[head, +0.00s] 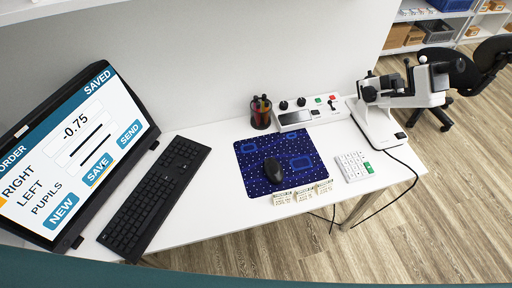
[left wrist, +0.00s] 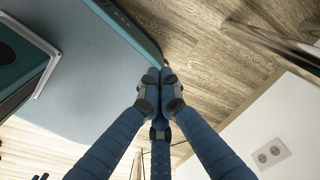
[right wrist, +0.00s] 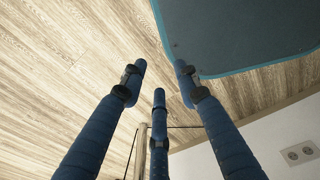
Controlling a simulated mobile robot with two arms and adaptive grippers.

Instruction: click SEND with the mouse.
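In the head view a black monitor (head: 75,150) stands at the left of the white desk. Its screen reads ORDER and SAVED at the top, with RIGHT, LEFT, PUPILS and -0.75. Along the bottom are NEW, SAVE and SEND (head: 130,134) buttons. I cannot make out a cursor. A black mouse (head: 273,170) lies on a dark blue patterned mat (head: 252,150) mid-desk, with no gripper near it. Neither gripper shows in the head view. My left gripper (left wrist: 157,76) has its fingertips together, holding nothing visible. My right gripper (right wrist: 160,70) has its fingers apart and is empty.
A black keyboard (head: 157,198) lies between monitor and mat. The desk (head: 215,205) is bare between keyboard and mat.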

